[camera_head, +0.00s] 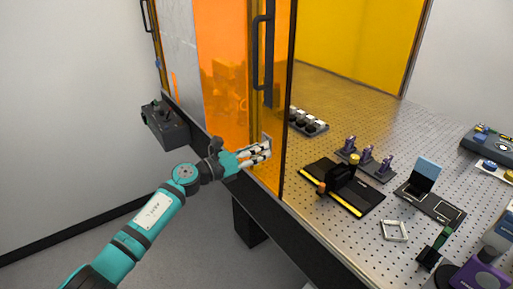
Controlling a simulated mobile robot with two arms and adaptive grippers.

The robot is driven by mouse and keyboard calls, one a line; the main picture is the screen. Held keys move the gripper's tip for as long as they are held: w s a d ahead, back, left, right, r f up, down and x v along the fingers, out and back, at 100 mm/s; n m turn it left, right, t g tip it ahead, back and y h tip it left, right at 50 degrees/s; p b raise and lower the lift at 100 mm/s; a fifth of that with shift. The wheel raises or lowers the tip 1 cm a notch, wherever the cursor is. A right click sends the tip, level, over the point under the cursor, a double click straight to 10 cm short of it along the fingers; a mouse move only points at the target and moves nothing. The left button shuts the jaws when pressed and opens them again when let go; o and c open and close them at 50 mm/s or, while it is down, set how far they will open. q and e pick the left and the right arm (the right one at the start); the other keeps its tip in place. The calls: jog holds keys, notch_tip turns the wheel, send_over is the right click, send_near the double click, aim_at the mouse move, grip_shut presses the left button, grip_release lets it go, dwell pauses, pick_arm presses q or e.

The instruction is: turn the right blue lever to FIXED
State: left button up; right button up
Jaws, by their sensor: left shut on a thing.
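My left gripper (262,151) is at the lower part of the orange door panel (225,80). It is shut on a small pale piece (266,139) there; the fingers hide most of it. Small blue parts show at the far right: one on a dark grey unit (481,137) and one on a pale piece below it (490,164). I cannot tell which of them is the right blue lever, and no FIXED mark is readable. My left gripper is far to the left of both. My right gripper is not in view.
The perforated metal table (375,120) carries a black base with yellow stripes (320,189), purple-topped mounts (368,154), a blue plate (428,168) and a pale square frame (394,231). A black handle (256,55) is on the door. A dark box (165,128) is at left.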

pick_arm(q)
jog(key=shift+n+p, duration=2.85)
jog(key=shift+n, duration=3.65)
jog(key=o, duration=1.2)
jog(key=shift+c, duration=0.2)
jog(key=shift+s+a, duration=0.1)
jog(key=v, duration=1.1)
jog(key=shift+s+a, duration=0.2)
jog(key=shift+a, duration=0.15)
jog(key=shift+f+n, duration=0.1)
jog(key=shift+n, duration=0.2)
